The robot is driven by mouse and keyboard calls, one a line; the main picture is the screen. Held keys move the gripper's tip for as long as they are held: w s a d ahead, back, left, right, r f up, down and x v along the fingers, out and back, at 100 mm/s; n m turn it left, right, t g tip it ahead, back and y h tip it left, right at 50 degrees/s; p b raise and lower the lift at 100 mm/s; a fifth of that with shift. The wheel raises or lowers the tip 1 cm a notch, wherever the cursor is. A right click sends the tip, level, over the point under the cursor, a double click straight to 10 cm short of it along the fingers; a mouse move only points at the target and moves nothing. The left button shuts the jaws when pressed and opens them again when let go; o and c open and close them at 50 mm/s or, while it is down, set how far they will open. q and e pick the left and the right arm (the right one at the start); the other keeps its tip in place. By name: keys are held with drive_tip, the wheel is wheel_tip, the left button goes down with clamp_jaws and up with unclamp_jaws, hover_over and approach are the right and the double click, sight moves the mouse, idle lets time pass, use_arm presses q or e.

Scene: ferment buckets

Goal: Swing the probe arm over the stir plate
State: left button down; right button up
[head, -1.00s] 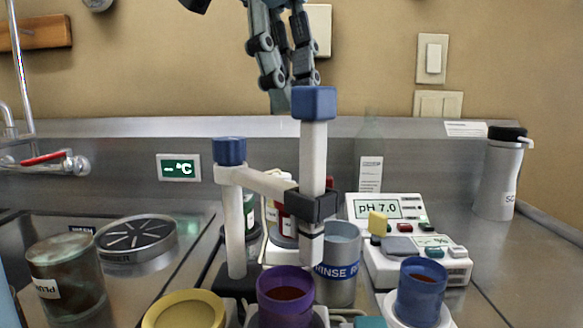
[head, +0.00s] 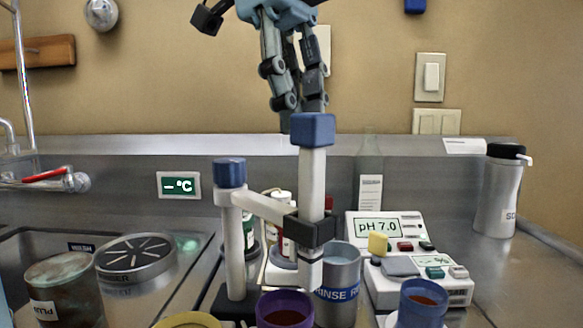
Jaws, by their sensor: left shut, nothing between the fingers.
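The probe arm (head: 262,206) is a white bar running from a blue-capped post (head: 233,235) to a black clamp (head: 309,231). The clamp holds an upright white probe body (head: 312,180) with a blue cap (head: 312,129). Its lower end is between the purple cup (head: 285,303) and the rinse cup (head: 340,275); I cannot tell whether it is inside either. My left gripper (head: 300,108) is shut and empty, with its fingertips close above or behind the blue cap; contact is unclear. I cannot make out the stir plate for certain. My right gripper is not in view.
A pH meter (head: 385,225) and a blue cup (head: 422,303) stand at the right. A clear bottle (head: 369,178) and a soap dispenser (head: 499,190) stand behind. A murky jar (head: 62,287) and a round drain (head: 135,257) are left.

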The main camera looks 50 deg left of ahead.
use_arm(q)
drive_tip(key=shift+d+p+v, duration=0.2)
drive_tip(key=shift+p+v, duration=0.35)
drive_tip(key=shift+v, duration=0.4)
drive_tip(key=shift+d+p+v, duration=0.15)
drive_tip(key=shift+p+v, duration=0.35)
drive_tip(key=shift+v, duration=0.4)
drive_tip(key=shift+d+p+v, duration=0.2)
drive_tip(key=shift+p+v, duration=0.35)
drive_tip(key=shift+v, duration=0.4)
drive_tip(key=shift+w, duration=0.2)
